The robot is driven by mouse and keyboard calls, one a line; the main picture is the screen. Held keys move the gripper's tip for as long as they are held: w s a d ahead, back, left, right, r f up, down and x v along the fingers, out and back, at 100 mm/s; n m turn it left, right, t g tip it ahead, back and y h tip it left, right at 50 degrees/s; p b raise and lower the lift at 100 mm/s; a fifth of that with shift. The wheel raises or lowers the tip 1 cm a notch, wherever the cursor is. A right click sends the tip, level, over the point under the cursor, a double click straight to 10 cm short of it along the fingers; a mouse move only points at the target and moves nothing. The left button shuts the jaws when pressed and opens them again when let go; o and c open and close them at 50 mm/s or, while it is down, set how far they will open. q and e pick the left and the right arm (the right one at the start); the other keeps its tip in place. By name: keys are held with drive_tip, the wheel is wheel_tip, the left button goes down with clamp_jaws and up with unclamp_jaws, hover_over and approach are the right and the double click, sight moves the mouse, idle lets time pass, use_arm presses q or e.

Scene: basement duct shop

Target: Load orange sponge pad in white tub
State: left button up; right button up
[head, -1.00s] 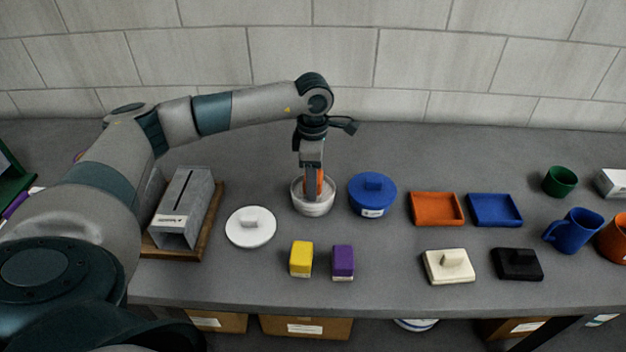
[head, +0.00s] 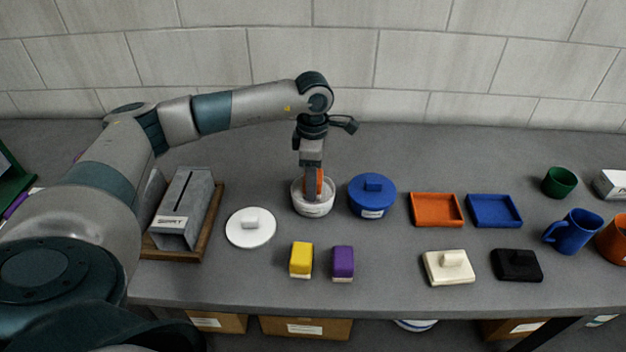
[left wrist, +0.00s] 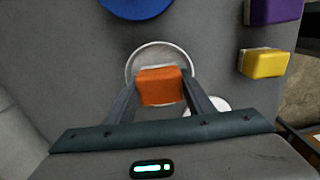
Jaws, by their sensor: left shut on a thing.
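The white tub (head: 313,208) stands open on the grey table, left of the blue lidded tub. My left gripper (head: 313,189) points straight down into the tub's mouth and is shut on the orange sponge pad (head: 320,183). In the left wrist view the orange sponge pad (left wrist: 160,86) sits between the two fingers, over the tub, whose rim (left wrist: 133,58) shows around it. I cannot tell whether the pad touches the tub's floor. A round white lid (head: 250,228) with a knob lies to the left. My right gripper does not show.
A blue lidded tub (head: 372,195) stands close on the right. Yellow (head: 301,260) and purple (head: 343,262) sponge pads lie in front. A grey slotted metal box (head: 185,208) stands left. Orange (head: 436,209) and blue (head: 494,210) trays lie right. The table behind the tub is clear.

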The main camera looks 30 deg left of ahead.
use_arm(q)
drive_tip(key=shift+r+p, duration=1.15)
drive_tip(key=shift+r, duration=2.05)
drive_tip(key=shift+d, duration=0.1)
drive_tip(key=shift+s+d+f+m, duration=0.1)
drive_tip(key=shift+s+d+m, duration=0.1)
drive_tip(key=shift+d+m, duration=0.35)
drive_tip(key=s+d+m+b, duration=0.1)
drive_tip(key=s+d+m, duration=0.3)
drive_tip(key=m, duration=0.3)
drive_tip(key=s+d+m+b, duration=0.1)
drive_tip(key=s+d+m, duration=0.3)
drive_tip(key=m, duration=0.3)
drive_tip(key=s+d+f+m+b, duration=0.1)
drive_tip(key=s+d+m, duration=0.3)
drive_tip(key=d+m, duration=0.2)
drive_tip(key=shift+m, duration=0.65)
drive_tip(key=shift+s+d+m, duration=0.25)
drive_tip(key=shift+s+m, duration=0.1)
drive_tip(key=shift+m, duration=0.25)
